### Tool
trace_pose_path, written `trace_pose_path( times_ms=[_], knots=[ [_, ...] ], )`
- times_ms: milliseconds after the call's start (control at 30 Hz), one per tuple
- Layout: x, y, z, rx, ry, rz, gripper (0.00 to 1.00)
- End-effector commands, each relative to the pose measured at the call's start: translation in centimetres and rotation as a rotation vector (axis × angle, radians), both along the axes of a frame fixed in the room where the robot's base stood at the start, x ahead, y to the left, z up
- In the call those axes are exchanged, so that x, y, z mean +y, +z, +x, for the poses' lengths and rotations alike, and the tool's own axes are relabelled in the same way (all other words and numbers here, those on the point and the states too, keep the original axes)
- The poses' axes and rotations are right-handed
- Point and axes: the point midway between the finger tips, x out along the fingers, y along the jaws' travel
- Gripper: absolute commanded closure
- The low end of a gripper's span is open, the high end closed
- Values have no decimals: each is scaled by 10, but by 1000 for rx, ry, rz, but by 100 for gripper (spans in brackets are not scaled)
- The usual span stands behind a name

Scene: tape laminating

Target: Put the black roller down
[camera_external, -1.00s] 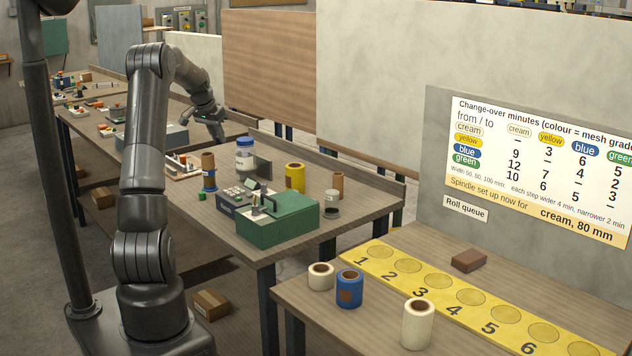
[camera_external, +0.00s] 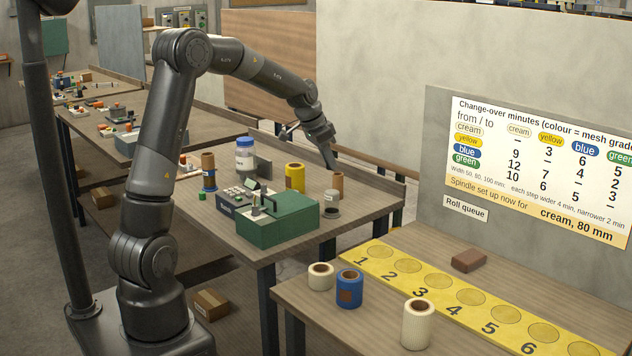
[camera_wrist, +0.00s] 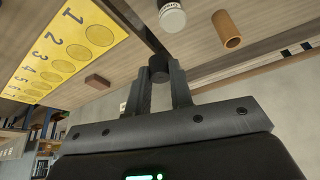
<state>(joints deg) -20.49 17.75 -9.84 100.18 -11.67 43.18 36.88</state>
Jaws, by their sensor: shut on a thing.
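The black roller (camera_wrist: 158,68) shows in the wrist view as a short dark cylinder between my fingertips. My gripper (camera_wrist: 158,80) is shut on it. In the external view my gripper (camera_external: 331,162) is raised above the right end of the machine table (camera_external: 370,203), close to a brown tube (camera_external: 338,183). The roller is too dark and small to make out clearly there.
A small grey-topped jar (camera_external: 332,210), a yellow roll (camera_external: 295,177) and a green machine (camera_external: 285,222) stand near my gripper. The near table holds a numbered yellow strip (camera_external: 408,287), a brown block (camera_external: 469,260), and cream and blue (camera_external: 349,288) rolls.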

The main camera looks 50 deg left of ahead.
Motion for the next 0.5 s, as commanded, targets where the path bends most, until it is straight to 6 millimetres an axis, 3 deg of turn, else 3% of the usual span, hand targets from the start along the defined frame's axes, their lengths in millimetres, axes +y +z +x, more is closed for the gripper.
trace_pose_path(
  times_ms=[333, 500],
  knots=[
    [2, -48, 0, 1, 1, -1, 100],
    [25, -66, 6, 2, 6, -2, 100]
  ],
)
